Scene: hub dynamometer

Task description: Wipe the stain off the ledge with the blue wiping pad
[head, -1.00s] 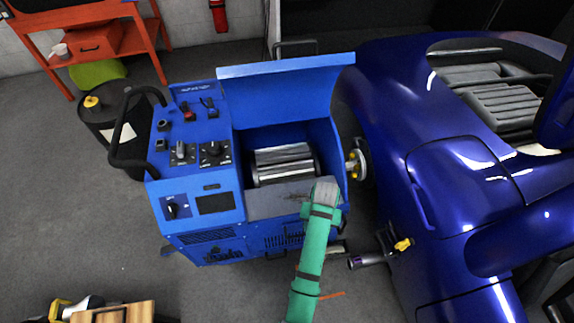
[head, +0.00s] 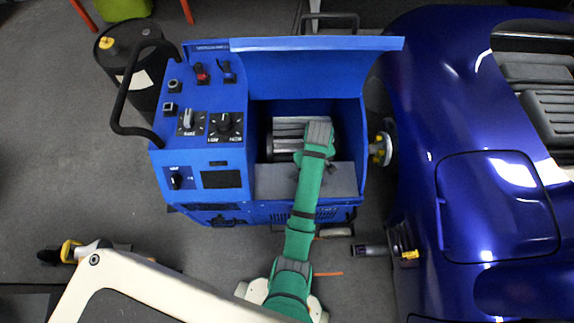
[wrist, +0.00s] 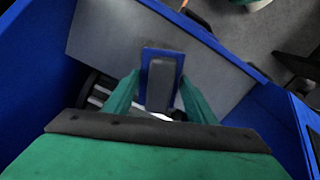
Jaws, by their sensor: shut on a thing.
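The blue wiping pad (wrist: 149,54) shows in the wrist view as a blue plate with a dark grey block handle on top. My gripper (wrist: 159,84) has its two green fingers on either side of this handle, shut on it. The pad is over the grey ledge (wrist: 105,35), near its roller-side edge; I cannot tell whether it touches. In the head view the ledge (head: 277,181) is the grey strip along the front of the blue machine, and my arm crosses it, hiding the pad. I see no clear stain on the bare parts of the ledge now.
Silver rollers (head: 289,131) lie in the well behind the ledge, under a raised blue lid (head: 320,68). A control panel (head: 205,120) is at the left, and a blue car (head: 450,130) stands close on the right. Blue side walls bound the ledge.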

